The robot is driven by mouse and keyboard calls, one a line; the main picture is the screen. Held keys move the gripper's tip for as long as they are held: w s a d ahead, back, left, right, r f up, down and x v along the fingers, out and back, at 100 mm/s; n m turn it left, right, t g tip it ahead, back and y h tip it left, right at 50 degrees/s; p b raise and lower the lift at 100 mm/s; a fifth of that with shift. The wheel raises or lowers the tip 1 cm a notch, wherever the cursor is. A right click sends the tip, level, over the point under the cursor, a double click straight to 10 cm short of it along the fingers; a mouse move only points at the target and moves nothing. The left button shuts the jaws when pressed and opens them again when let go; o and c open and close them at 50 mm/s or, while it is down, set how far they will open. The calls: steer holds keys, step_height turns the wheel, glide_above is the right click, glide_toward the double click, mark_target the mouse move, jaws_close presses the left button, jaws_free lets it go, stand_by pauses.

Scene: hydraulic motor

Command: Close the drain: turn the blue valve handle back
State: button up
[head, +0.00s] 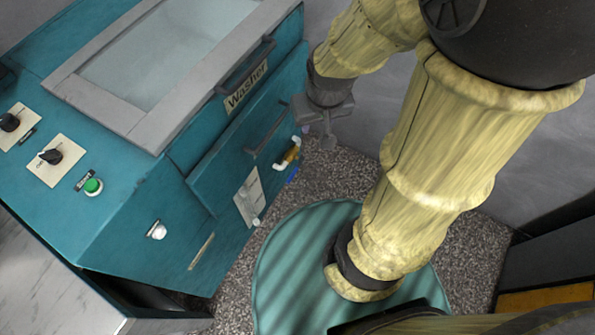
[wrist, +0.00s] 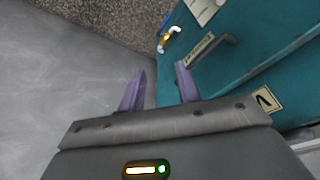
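The drain valve (head: 290,153) sticks out of the lower right part of the teal washer front, with a white pipe end and a brass body. Its blue handle (head: 293,174) hangs below the brass part. In the wrist view the valve (wrist: 167,40) is small, at the top, with a bit of the blue handle (wrist: 160,49) beside it. My gripper (wrist: 158,78) has its two purple fingers apart with nothing between them. It is apart from the valve. In the head view my gripper (head: 328,138) is to the right of the valve, its fingers hard to make out.
The washer (head: 130,235) has a glass lid (head: 165,45), a dark lid handle (head: 245,66) and a bar handle (head: 268,130) close to the valve. Knobs and a green button (head: 93,186) are at left. A grey wall (head: 365,110) stands at right. Speckled floor shows between.

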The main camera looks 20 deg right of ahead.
steer(key=shift+s, duration=0.15)
steer(key=shift+o, duration=0.4)
steer(key=m+g+y+b, duration=0.15)
steer(key=m+b, duration=0.75)
steer(key=b, duration=1.5)
glide_above(292, 175)
steer(key=s+d, duration=0.3)
step_height(292, 175, down, 32)
steer(key=shift+w+a+f, duration=0.15)
steer(key=shift+f, duration=0.05)
steer(key=shift+t, duration=0.25)
steer(key=f+b, duration=0.3)
steer(key=f, duration=0.2)
steer(key=w+a+f+b, duration=0.1)
steer(key=f+b, duration=0.2)
steer(key=f, duration=0.3)
steer(key=w+a+f+b, duration=0.1)
steer(key=f+b, duration=0.3)
steer(key=f, duration=0.2)
steer(key=shift+w+a+f, duration=0.1)
steer(key=shift+w+a, duration=0.1)
